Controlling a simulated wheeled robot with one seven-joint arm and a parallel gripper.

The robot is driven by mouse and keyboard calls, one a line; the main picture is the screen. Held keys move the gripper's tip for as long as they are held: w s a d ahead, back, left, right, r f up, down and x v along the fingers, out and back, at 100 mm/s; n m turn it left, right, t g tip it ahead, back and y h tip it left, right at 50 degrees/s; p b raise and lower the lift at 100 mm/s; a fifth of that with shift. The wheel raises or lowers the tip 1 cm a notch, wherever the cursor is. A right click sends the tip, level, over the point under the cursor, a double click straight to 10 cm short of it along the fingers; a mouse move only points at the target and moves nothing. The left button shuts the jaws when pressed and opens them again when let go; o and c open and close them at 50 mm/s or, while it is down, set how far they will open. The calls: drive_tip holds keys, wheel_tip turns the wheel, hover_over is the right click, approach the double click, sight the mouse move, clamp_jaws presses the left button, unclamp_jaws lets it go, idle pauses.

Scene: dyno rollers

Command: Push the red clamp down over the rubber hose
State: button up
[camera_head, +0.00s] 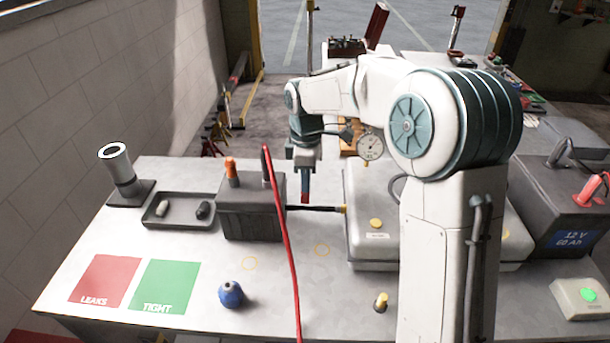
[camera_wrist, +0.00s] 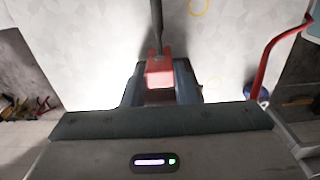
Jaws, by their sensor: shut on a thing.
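My gripper (camera_head: 304,180) points down over the table and is shut on the red clamp (camera_head: 305,197). The clamp also shows between my fingers in the wrist view (camera_wrist: 160,70). The black rubber hose (camera_head: 322,209) runs level between the dark box and the metal case. In the head view the clamp's lower end is at or just above the hose; I cannot tell whether they touch. In the wrist view the hose (camera_wrist: 157,28) runs up to the clamp, lined up with its middle. The part beneath the clamp is hidden.
The dark box (camera_head: 240,212) with orange and black posts stands left of the hose, the metal case (camera_head: 372,248) right. A red cable (camera_head: 287,240) crosses in front. A blue bulb (camera_head: 231,294), a small tray (camera_head: 160,222) and red and green pads (camera_head: 168,285) lie nearby.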

drive_tip(key=shift+f+b, duration=1.45)
drive_tip(key=shift+f, duration=1.15)
drive_tip(key=shift+f, duration=0.2)
drive_tip(key=o, duration=1)
drive_tip(key=shift+c, duration=0.2)
wheel_tip(320, 180, up, 14)
drive_tip(key=shift+f, duration=0.1)
